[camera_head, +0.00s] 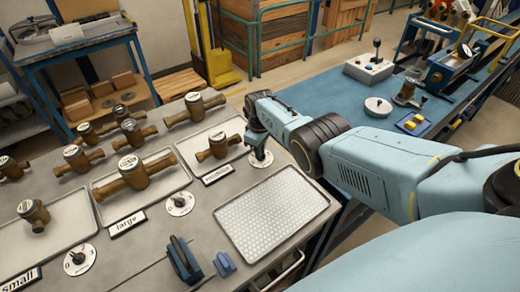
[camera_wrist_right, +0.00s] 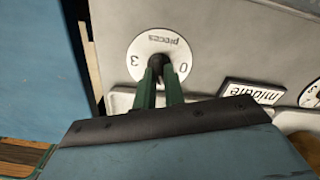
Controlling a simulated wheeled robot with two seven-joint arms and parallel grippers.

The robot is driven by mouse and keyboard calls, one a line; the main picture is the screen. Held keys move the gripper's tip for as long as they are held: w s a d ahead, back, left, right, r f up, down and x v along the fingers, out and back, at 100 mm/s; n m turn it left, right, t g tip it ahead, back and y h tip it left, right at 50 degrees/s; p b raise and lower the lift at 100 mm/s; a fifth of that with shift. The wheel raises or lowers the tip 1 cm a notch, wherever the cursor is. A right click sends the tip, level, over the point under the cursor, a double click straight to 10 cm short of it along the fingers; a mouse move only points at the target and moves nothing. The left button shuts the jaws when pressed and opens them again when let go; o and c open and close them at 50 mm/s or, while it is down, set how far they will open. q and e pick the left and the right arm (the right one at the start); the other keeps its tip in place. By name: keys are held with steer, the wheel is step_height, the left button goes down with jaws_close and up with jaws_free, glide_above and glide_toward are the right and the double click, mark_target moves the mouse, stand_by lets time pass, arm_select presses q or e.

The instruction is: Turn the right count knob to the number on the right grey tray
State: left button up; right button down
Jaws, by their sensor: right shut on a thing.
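The right count knob is a dark knob on a round white dial (camera_head: 262,159) at the right tray's front right corner. In the right wrist view the dial (camera_wrist_right: 137,71) reads "pieces", with 0 and 3 visible. My right gripper (camera_head: 259,150) comes down on it from above, its green fingers (camera_wrist_right: 158,72) shut on the knob. The fingers hide most of the knob, so its pointing direction cannot be told. The right grey tray (camera_head: 190,153), labelled "middle" (camera_head: 217,173), holds one brass meter (camera_head: 218,146). My left gripper is not in view.
Other trays stand left, labelled "large" (camera_head: 127,224) and "small" (camera_head: 21,279), with dials (camera_head: 180,204) (camera_head: 80,260). Several brass meters stand behind. A blue bench (camera_head: 335,105) is at right.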

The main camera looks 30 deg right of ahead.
steer(key=shift+n, duration=0.6)
steer(key=c, duration=1.5)
jaws_free()
steer(key=shift+r, duration=0.1)
